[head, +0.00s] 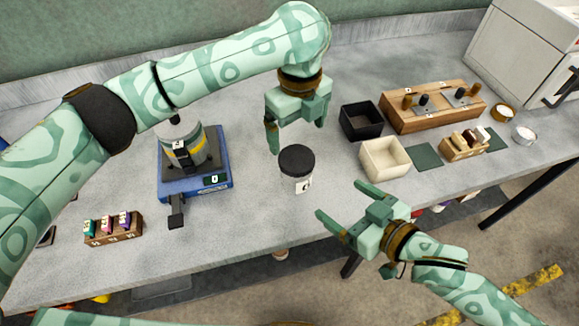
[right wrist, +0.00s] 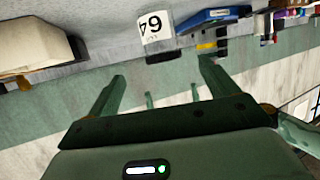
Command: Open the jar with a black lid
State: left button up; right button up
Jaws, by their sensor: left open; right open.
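The jar, a small pale jar with a white number label (head: 302,185) and a round black lid (head: 297,159), stands upright on the grey table. My left gripper (head: 297,133) is open, pointing down, just behind and above the jar, apart from the lid. My right gripper (head: 341,199) is open and empty at the table's front edge, right of the jar, fingers pointing toward it. The jar lies beyond its fingertips in the right wrist view (right wrist: 160,72).
A blue device (head: 190,185) with a grey-and-yellow cylinder (head: 183,150) stands left of the jar. A black box (head: 361,121), a cream box (head: 385,159) and a wooden rack (head: 430,107) stand to the right. A small vial block (head: 113,230) is at front left. Table around the jar is clear.

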aim_at(296, 169)
pick_arm(q)
jog(key=shift+w, duration=0.1)
pick_arm(e)
jog(key=x, duration=1.6)
jog(key=shift+a+f, duration=0.1)
jog(key=shift+a, duration=0.05)
